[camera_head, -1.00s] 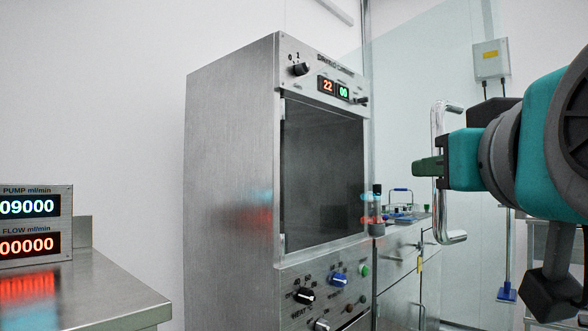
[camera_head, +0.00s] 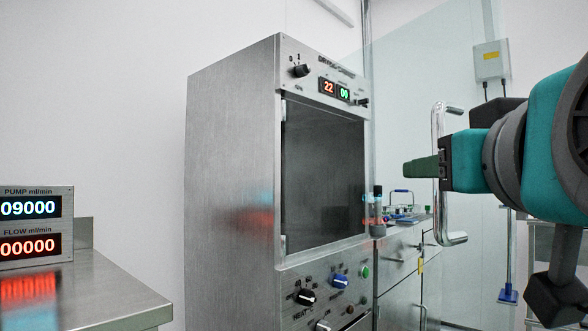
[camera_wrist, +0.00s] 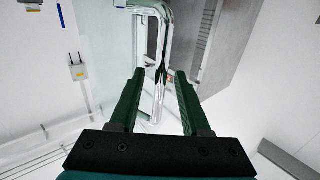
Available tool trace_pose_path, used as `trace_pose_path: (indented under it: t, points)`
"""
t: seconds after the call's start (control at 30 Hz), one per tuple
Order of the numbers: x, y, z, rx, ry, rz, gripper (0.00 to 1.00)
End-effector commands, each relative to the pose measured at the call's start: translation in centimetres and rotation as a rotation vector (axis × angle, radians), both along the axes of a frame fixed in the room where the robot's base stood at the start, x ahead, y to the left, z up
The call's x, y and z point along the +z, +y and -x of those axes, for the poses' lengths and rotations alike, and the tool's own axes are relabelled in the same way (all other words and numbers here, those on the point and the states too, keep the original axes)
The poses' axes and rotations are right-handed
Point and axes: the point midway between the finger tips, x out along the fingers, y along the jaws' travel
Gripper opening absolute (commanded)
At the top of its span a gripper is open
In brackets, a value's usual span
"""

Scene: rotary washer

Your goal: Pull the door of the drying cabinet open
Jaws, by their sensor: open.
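The drying cabinet (camera_head: 232,170) is a tall brushed-steel box with a dark window (camera_head: 322,175) in its front and hinges at the window's left edge. A chrome C-shaped bar handle (camera_head: 437,203) stands upright to the right of it; I cannot tell what it is fixed to. My gripper (camera_head: 418,167) is open, and its green fingers reach left past the handle's bar at mid-height. In the wrist view the handle (camera_wrist: 162,45) runs between the two fingers of my gripper (camera_wrist: 160,75), with gaps on both sides. Contact cannot be told.
A steel bench (camera_head: 85,290) with a pump and flow display (camera_head: 33,225) is at the left. A pale glass panel (camera_head: 415,75) stands behind the handle. A low steel cabinet (camera_head: 400,275) with small labware on top is beyond the drying cabinet.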

Motion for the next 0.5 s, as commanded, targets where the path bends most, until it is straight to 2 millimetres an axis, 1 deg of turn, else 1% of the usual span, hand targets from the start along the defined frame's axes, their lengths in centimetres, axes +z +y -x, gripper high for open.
trace_pose_path:
  t: [0.17,0.4,0.5]
  points:
    - [0.1,0.2,1.9,-0.001,-0.005,0.002,0.47]
    - [0.1,0.7,5.8,-0.001,-0.004,0.001,0.47]
    - [0.2,0.8,7.0,-0.001,-0.006,0.002,0.47]
